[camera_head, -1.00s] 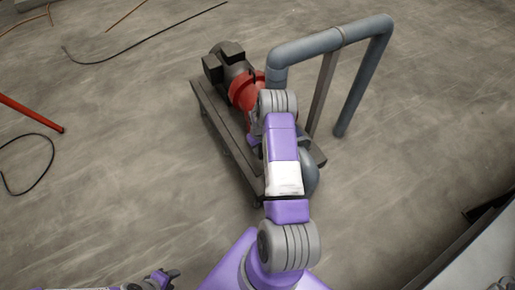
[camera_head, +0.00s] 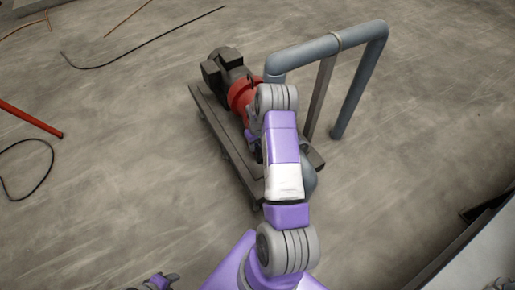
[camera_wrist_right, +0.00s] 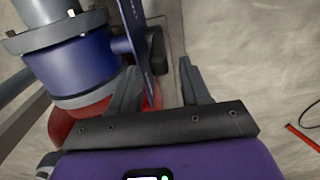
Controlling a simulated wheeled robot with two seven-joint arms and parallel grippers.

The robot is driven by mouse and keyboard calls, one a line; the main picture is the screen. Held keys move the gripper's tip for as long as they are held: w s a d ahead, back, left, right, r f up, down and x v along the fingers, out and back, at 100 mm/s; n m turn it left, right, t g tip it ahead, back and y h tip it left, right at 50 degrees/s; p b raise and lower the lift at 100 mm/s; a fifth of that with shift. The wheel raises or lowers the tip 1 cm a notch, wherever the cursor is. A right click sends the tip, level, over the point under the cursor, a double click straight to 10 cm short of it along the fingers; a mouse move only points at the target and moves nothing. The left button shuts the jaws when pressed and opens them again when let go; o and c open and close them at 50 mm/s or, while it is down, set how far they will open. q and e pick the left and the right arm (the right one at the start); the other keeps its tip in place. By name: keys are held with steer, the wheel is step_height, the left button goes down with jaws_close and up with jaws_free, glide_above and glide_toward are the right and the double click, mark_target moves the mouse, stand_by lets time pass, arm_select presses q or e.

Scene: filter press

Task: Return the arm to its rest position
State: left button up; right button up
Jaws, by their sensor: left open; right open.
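My right arm (camera_head: 284,160) reaches from the bottom middle over the pump in the head view. It hides most of my right gripper there. In the right wrist view my right gripper (camera_wrist_right: 158,85) is open, its two fingers apart. A thin blue bar (camera_wrist_right: 141,40) runs down between the fingers, closer to the left one; whether it touches cannot be told. A blue pump housing (camera_wrist_right: 78,68) with a grey flange lies just left of the fingers. My left gripper (camera_head: 165,280) shows only partly at the bottom edge of the head view, open and away from the pump.
A dark motor (camera_head: 222,68) with a red coupling (camera_head: 242,93) sits on a metal base frame (camera_head: 222,135). A grey-blue pipe (camera_head: 360,85) arches to its right. A red bar (camera_head: 30,118) and dark cables lie left. Open concrete floor surrounds the pump.

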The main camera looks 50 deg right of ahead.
steer(key=shift+r, duration=0.55)
